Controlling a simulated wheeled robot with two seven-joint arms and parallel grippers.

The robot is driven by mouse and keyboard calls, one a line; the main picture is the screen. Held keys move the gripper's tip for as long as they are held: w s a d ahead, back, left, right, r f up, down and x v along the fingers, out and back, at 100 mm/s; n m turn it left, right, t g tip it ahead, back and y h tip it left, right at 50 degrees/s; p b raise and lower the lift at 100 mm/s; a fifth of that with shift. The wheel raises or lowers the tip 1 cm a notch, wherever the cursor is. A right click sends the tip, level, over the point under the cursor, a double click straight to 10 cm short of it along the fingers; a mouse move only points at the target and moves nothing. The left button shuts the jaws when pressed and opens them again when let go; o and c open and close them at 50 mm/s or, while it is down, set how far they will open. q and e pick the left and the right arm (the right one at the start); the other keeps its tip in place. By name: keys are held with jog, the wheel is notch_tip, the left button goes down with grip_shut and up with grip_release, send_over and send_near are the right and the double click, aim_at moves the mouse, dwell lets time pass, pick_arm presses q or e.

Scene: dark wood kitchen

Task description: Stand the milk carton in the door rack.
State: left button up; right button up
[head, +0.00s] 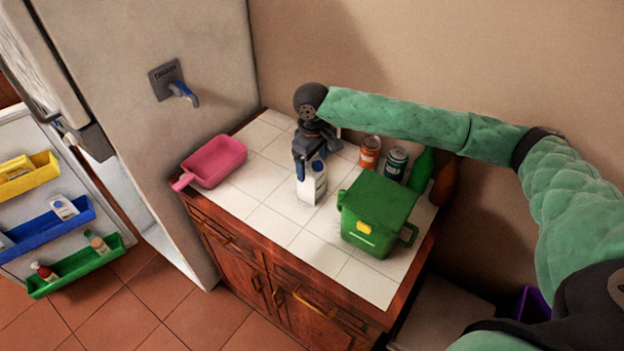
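The milk carton (311,188), white with a blue label, stands upright on the tiled counter. My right gripper (311,163) points down at the carton's top, with its fingers on either side of it. I cannot tell whether the fingers touch or grip it. The open fridge door on the left carries a yellow rack (42,179), a blue rack (38,232) and a green rack (72,275). A small white carton (63,207) stands in the blue rack, and bottles (97,241) stand in the green one. My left gripper is out of view.
A pink scoop-like tray (216,162) lies at the counter's left. A green lidded bin (378,213) stands right of the carton, with cans (370,151) and a green bottle (421,169) behind it. The fridge side (200,80) stands between counter and door. The front-middle counter is clear.

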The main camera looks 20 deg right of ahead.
grip_shut()
